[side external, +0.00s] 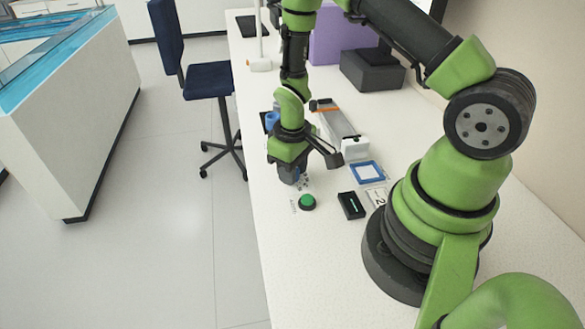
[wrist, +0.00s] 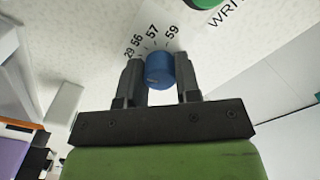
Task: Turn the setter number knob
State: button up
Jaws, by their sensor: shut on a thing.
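The setter number knob (wrist: 159,71) is a blue round knob with printed numbers around it, 29, 56, 57 and 59, in the wrist view. My gripper (wrist: 160,75) has its two dark fingers on either side of the knob and is shut on it. In the side external view my gripper (side external: 290,176) is low over the table, and the knob is hidden behind it. Which number the knob points at cannot be made out.
A black box (side external: 351,205), a blue-framed square (side external: 366,172) and a long grey device (side external: 338,125) stand nearby. The table's left edge (side external: 258,215) is close.

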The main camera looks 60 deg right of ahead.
dwell(0.3)
jog(key=o, duration=0.9)
notch_tip(320, 180, up, 10)
jog(key=shift+r, duration=0.1)
dwell(0.3)
jog(key=s+a+r+m+t, duration=0.1)
jog(key=s+a+r+t, duration=0.1)
jog(key=s+r, duration=0.2)
jog(key=s+a+r+m+t+y, duration=0.1)
jog(key=s+a+r+t, duration=0.1)
jog(key=r, duration=0.7)
jog(key=s+a+r+m+t+y, duration=0.1)
jog(key=s+a+r+t, duration=0.2)
jog(key=s+r, duration=0.3)
jog(key=shift+s+a+r+m, duration=0.15)
jog(key=shift+s+r, duration=0.05)
jog(key=shift+r, duration=0.2)
jog(key=shift+s+a+r+m, duration=0.1)
jog(key=shift+s+r+m, duration=0.05)
jog(key=shift+r, duration=0.25)
